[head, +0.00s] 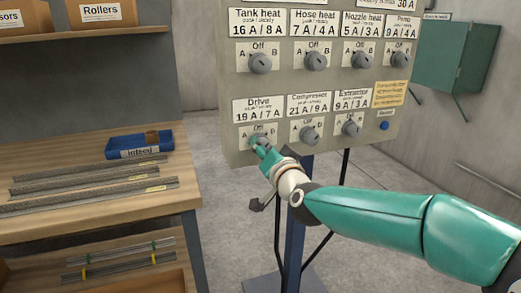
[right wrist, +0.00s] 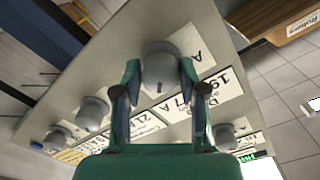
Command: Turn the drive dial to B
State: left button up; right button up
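The drive dial (right wrist: 160,62) is a grey round knob on the beige control panel (head: 228,80), under the label "Drive 19 A / 7 A" in the head view. Its surround carries the marks A, Off and B. My right gripper (head: 262,147) reaches it from the lower right and hides much of it in the head view. In the right wrist view, the two fingers of my right gripper (right wrist: 160,75) lie against opposite sides of the knob. Where the dial points is hard to read. My left gripper is not in view.
The compressor dial (head: 308,134) and extractor dial (head: 350,127) sit to the right, with a blue button (head: 384,126) beyond. The tank heat dial (head: 260,63) is above. A wooden bench (head: 100,215) with metal strips and a blue infeed tray (head: 112,150) stands left.

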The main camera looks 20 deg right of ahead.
jog(key=o, duration=0.3)
jog(key=s, duration=1.2)
jog(key=shift+d, duration=0.15)
jog(key=shift+d, duration=0.1)
